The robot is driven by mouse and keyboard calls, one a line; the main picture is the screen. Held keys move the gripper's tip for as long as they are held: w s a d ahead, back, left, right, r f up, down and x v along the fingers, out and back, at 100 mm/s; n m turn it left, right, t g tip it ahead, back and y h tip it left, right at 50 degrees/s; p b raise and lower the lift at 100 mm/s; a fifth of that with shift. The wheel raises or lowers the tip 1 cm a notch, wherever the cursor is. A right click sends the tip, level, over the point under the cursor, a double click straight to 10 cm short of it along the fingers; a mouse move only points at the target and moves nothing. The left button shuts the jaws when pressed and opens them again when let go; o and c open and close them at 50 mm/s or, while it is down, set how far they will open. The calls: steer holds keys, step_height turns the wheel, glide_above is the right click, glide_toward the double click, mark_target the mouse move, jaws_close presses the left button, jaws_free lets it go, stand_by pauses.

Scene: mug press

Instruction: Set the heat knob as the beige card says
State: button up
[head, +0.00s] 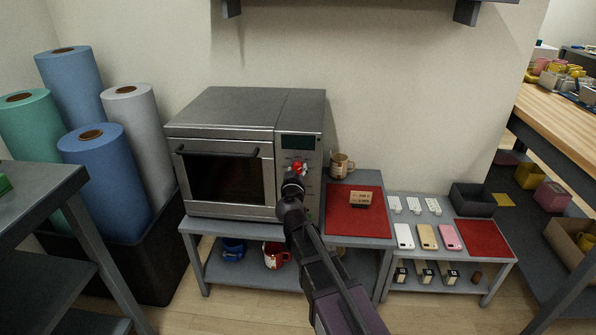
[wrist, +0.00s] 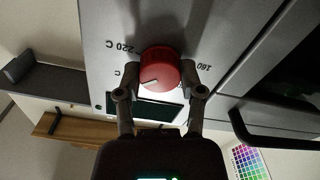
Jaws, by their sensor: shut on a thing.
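The heat knob is a red round knob (wrist: 161,70) on the oven's grey front panel. My gripper (wrist: 160,82) is shut on it, one finger on each side. The knob's white line points left and slightly down in the wrist view. In the head view the knob (head: 299,168) shows just above my gripper (head: 294,178). The beige card (head: 360,198) stands on a red mat (head: 345,222) right of the oven; its print is too small to read.
The oven (head: 250,115) has a dark door with a bar handle (wrist: 270,135) near my gripper. A brown mug (head: 342,165) stands right of the oven. A low table with phones (head: 427,236) is farther right. Rolls (head: 105,170) stand at the left.

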steer(key=shift+w, duration=0.1)
steer(key=o, duration=1.2)
steer(key=shift+c, duration=0.2)
steer(key=shift+s, duration=0.2)
steer(key=s, duration=1.1)
steer(key=shift+s+a, duration=0.2)
steer(key=shift+s, duration=0.15)
steer(key=shift+d, duration=0.1)
